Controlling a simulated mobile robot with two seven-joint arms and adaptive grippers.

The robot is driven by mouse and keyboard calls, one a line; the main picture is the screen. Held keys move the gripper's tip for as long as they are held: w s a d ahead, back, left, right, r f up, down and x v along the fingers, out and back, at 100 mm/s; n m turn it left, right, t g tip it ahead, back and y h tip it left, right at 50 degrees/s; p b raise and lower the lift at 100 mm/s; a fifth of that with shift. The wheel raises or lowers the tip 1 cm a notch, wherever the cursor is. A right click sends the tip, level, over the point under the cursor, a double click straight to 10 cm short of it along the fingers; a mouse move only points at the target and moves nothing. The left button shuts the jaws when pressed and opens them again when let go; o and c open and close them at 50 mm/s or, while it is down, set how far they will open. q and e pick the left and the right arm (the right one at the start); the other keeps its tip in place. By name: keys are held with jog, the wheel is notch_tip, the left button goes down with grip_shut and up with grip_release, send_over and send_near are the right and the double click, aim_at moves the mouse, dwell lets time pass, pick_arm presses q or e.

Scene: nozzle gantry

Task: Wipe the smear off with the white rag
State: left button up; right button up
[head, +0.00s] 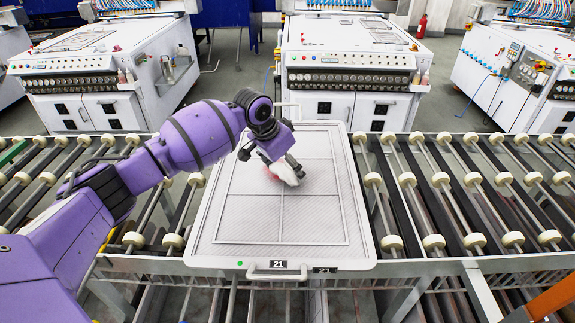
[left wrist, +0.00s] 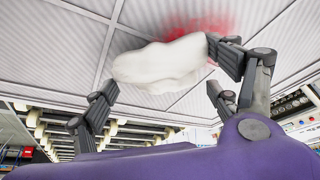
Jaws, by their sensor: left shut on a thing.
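My left gripper (head: 283,164) reaches down over the upper middle of a white panel (head: 235,215) and is shut on the white rag (head: 293,174). In the left wrist view the rag (left wrist: 160,66) is bunched between the fingers of my left gripper (left wrist: 162,78), against or very close to the panel surface. The red smear (left wrist: 203,24) shows on the panel beside the rag, and the rag hides part of it. In the head view only a bit of red shows by the gripper. My right gripper is out of view.
The panel has a raised rim, thin cross bars, a front handle (head: 277,274) and a tag reading 21. It lies on a roller conveyor (head: 450,200) with bare rollers on both sides. White machines (head: 345,70) stand behind. The front half of the panel is clear.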

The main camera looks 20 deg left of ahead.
pick_arm(q)
jog(key=shift+f, duration=0.4)
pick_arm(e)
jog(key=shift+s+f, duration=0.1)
pick_arm(q)
jog(key=shift+f, duration=0.4)
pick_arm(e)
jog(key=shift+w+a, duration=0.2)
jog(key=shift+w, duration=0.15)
